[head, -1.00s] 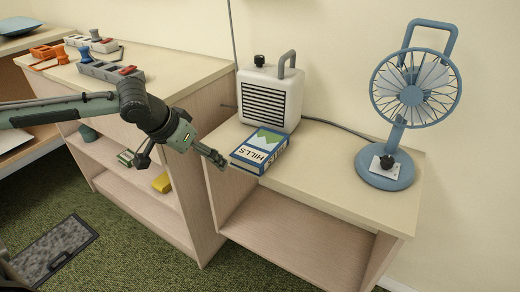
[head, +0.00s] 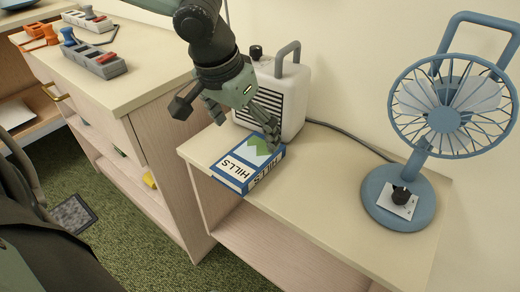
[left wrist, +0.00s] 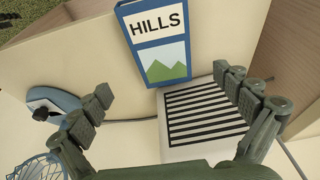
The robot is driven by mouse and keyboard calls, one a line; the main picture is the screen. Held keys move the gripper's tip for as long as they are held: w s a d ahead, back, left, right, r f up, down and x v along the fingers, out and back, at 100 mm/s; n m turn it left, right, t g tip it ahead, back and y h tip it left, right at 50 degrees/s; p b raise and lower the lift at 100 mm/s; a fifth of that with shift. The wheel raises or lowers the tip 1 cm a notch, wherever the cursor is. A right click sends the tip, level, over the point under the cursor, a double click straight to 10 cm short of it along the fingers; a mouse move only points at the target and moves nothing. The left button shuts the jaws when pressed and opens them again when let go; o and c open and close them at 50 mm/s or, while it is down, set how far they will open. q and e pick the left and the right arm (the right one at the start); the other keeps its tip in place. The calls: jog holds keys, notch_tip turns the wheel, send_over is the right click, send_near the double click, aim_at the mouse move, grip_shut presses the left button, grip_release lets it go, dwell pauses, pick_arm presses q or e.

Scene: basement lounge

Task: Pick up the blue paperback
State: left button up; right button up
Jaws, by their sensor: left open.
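The blue paperback (head: 246,165) lies flat on the low shelf top, its cover reading HILLS above a green mountain picture. My left gripper (head: 262,128) hangs over the far edge of the book, in front of the white heater. Whether a fingertip touches the book cannot be told. My right gripper is not in view.
The white heater (head: 292,100) stands right behind the book. A blue fan (head: 400,198) stands to the right on the same shelf top (head: 320,190), with clear surface between. A taller cabinet (head: 150,75) with stamps and trays rises to the left.

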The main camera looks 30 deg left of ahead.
aim_at(249, 157)
pick_arm(q)
notch_tip(249, 157, down, 3)
jog(key=shift+a+b, duration=0.1)
jog(key=shift+b, duration=0.25)
jog(key=x, duration=0.3)
jog(key=shift+s+a+f+b, duration=0.15)
jog(key=shift+a+f+b, duration=0.05)
jog(key=shift+f+b, duration=0.2)
jog(key=shift+w+f, duration=0.2)
jog(key=shift+f, duration=0.05)
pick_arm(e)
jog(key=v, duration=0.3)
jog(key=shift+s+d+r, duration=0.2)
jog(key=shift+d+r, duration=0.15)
pick_arm(q)
jog(key=c, duration=1.2)
jog(key=shift+c, duration=0.8)
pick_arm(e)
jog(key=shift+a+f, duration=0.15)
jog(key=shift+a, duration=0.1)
pick_arm(q)
jog(key=shift+r, duration=0.1)
